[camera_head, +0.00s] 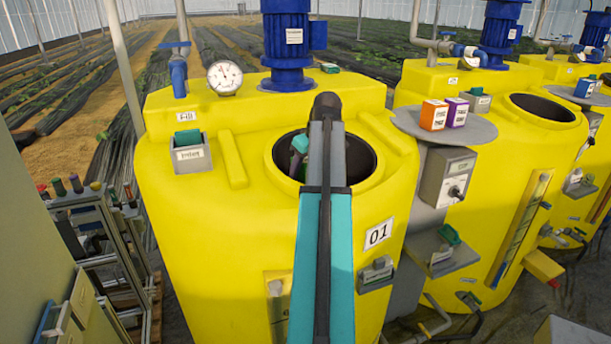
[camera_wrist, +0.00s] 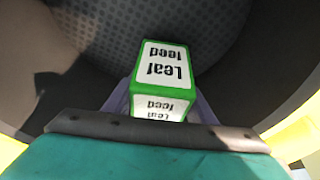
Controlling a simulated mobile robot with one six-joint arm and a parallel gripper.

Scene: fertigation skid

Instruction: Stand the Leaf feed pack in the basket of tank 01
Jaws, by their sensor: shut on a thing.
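The Leaf feed pack (camera_wrist: 165,70) is a green box with white labels, seen in the wrist view. My gripper (camera_wrist: 160,102) is shut on it, with a finger along each side. Past the pack lies a dark dotted surface, the basket (camera_wrist: 100,25), inside a round wall. I cannot tell if the pack touches it. In the head view, tank 01 (camera_head: 190,240) is the large yellow tank in front, with an "01" label (camera_head: 378,233). My arm reaches over its round dark opening (camera_head: 357,160).
A pressure gauge (camera_head: 224,77) and a blue motor (camera_head: 287,45) stand behind the opening. A grey round shelf (camera_head: 470,130) at right holds an orange box (camera_head: 433,115) and a purple box (camera_head: 456,111). More yellow tanks stand to the right.

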